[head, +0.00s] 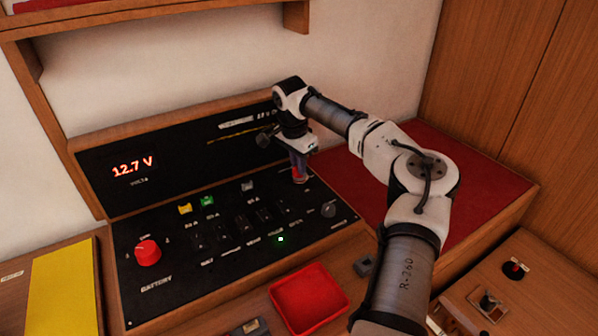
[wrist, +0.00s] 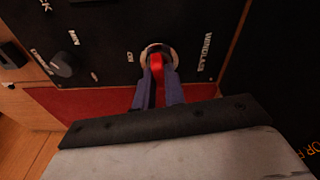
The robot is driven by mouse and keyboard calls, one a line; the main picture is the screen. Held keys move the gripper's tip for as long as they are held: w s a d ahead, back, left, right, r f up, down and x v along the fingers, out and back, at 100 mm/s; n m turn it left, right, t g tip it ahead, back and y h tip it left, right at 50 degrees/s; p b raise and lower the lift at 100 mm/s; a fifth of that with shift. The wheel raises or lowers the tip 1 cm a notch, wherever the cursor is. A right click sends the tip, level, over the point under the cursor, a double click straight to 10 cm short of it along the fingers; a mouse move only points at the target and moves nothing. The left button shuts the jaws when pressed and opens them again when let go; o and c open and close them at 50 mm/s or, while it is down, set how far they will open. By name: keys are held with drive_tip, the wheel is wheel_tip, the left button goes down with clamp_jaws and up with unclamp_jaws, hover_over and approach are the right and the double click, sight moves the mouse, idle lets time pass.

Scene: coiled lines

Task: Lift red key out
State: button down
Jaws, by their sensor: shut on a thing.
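The red key (wrist: 156,62) stands in a round metal socket (wrist: 157,50) beside the "WINDLASS" label in the wrist view. My gripper (wrist: 157,74) is shut on the key, with one blue-grey finger on each side of it. The lower part of the key is hidden in or behind the socket rim; I cannot tell how deep it sits. In the head view my gripper (head: 299,172) points down at the right end of the black panel (head: 220,285), and a little red shows between the fingers.
A red battery knob (head: 148,253) and yellow and green fuses (head: 207,201) are on the panel to the left. A grey knob (head: 328,209) is near the socket. A red tray (head: 309,299) sits in front. A red cushion (head: 440,185) lies to the right.

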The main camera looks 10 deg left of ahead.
drive_tip(key=shift+r, duration=0.1)
wheel_tip(320, 180, up, 10)
drive_tip(key=b, duration=0.2)
idle(0.4)
